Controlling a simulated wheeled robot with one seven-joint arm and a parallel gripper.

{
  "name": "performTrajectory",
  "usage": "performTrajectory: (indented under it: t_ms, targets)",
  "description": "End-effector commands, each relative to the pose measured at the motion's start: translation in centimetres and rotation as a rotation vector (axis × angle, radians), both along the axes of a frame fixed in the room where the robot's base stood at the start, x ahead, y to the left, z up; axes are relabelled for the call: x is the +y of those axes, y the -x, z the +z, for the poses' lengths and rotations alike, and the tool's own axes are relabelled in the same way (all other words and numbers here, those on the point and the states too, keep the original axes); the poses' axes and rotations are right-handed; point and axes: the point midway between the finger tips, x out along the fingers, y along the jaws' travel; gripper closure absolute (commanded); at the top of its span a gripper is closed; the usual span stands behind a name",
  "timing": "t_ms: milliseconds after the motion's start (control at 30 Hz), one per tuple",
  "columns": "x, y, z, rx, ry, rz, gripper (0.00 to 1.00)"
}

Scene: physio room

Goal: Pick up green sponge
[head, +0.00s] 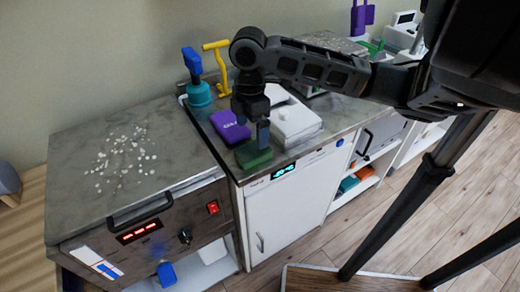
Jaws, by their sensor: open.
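The green sponge (253,155) lies on the grey counter (310,148) near its front edge, above the white cabinet. My gripper (253,132) points down directly over the sponge, with one dark finger showing in front. Its fingertips are at or just above the sponge's top; I cannot tell whether they touch it. The gripper is open, and nothing shows held between the fingers. The finger hides part of the sponge's upper side.
A purple box (229,126) lies just left of the gripper, and a white box (297,122) lies close on the right. A teal container with a blue top (198,92) and a yellow handled item (218,66) stand behind. White bits (122,155) lie on the left worktop.

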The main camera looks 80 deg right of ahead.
Motion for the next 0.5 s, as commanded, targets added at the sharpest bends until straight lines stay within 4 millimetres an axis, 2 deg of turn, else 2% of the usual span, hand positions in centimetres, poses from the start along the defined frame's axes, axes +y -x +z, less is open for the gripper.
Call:
performTrajectory:
  t_ms: [100, 367, 500]
  targets:
    - [0.0, 0.0, -1.4, 0.001, -0.002, -0.002, 0.01]
    - [0.0, 0.1, -3.5, 0.001, -0.003, -0.003, 0.01]
    - [0.0, 0.2, -5.6, 0.002, -0.002, -0.003, 0.01]
